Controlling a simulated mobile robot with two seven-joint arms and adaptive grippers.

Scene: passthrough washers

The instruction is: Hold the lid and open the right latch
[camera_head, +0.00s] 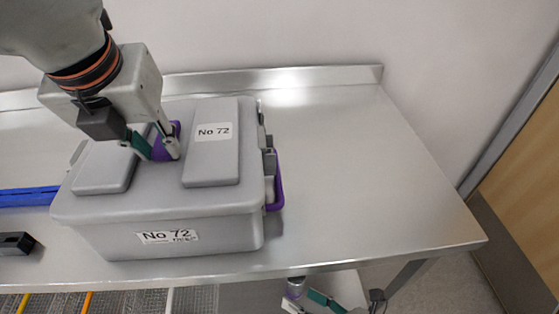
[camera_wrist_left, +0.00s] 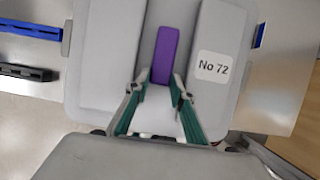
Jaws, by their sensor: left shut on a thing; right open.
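A grey lidded box labelled "No 72" (camera_head: 170,225) stands on the steel table. Its lid (camera_head: 150,190) is on the box, with a purple handle (camera_head: 174,130) in the middle, between two raised panels. My left gripper (camera_head: 166,152) is shut on the lid handle from above. The left wrist view shows the purple handle (camera_wrist_left: 166,55) at its fingertips. The right latch (camera_head: 274,180), with a purple loop, is on the box's right side; whether it is fastened I cannot tell. My right gripper (camera_head: 318,298) is open and empty at the bottom edge, below the table's front edge.
The steel table (camera_head: 370,180) is clear to the right of the box. A blue bar (camera_head: 28,197) and a black object (camera_head: 16,243) lie left of it. A raised metal edge (camera_head: 320,78) runs along the wall behind. Wire baskets (camera_head: 130,302) show under the front edge.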

